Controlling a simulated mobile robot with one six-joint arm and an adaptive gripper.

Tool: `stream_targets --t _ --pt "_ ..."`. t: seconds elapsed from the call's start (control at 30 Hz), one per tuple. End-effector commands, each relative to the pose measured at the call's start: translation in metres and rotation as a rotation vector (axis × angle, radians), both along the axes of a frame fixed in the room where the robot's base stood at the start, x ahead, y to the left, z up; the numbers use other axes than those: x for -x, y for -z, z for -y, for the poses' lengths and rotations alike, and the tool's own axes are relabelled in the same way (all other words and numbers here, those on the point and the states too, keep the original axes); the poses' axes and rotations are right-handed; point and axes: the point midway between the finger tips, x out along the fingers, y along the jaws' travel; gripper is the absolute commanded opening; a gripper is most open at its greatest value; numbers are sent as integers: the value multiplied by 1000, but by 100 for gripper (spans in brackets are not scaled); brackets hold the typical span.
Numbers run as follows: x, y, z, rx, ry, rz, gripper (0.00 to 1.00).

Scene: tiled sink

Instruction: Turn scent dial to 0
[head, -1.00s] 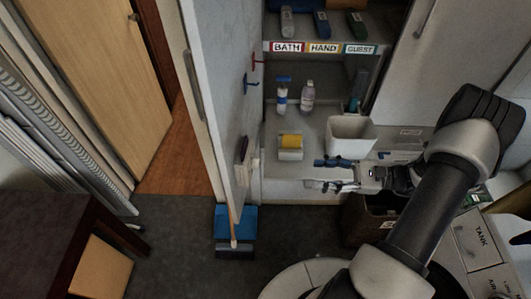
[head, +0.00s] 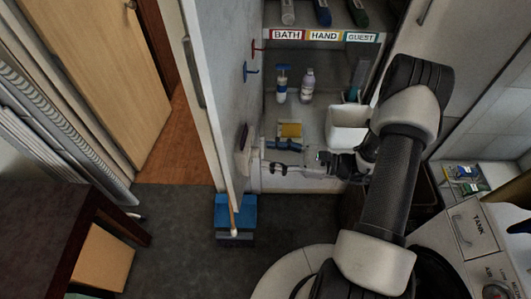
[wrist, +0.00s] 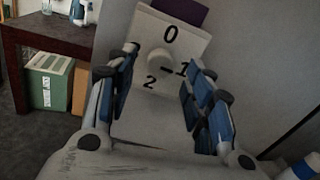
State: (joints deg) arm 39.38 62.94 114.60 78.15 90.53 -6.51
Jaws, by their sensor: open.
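The scent dial is a white plate (wrist: 185,32) with a round pale knob (wrist: 160,58) and the numbers 0 at the top, 1 at the right and 2 at the lower left. A short dark mark shows between the knob and the 1. In the head view the dial's pale box (head: 242,162) sits on the inner face of the open door, side-on. My gripper (wrist: 163,62) is open, its blue-padded fingers on either side of the knob in the picture. I cannot tell whether they touch it. In the head view my gripper (head: 271,157) points left at the door.
The open cabinet door (head: 225,90) stands left of my arm. Shelves behind hold a white bin (head: 346,135), a yellow-topped item (head: 290,130) and two bottles (head: 307,86). A blue dustpan (head: 236,212) is below the dial. The dark floor (head: 180,250) at left is clear.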

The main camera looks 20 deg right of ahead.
Motion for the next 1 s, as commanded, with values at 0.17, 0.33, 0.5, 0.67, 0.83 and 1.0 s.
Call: stream_targets --t 0.17,0.33,0.5,0.67,0.83,1.0 --pt "-9 0 -17 1 -2 1 48" --pt "-12 0 -21 1 1 1 48" --pt "-12 0 -21 1 1 1 48" --pt "-12 0 -21 1 1 1 39" --pt "-12 0 -21 1 1 1 28" --pt "-12 0 -21 1 1 1 16"
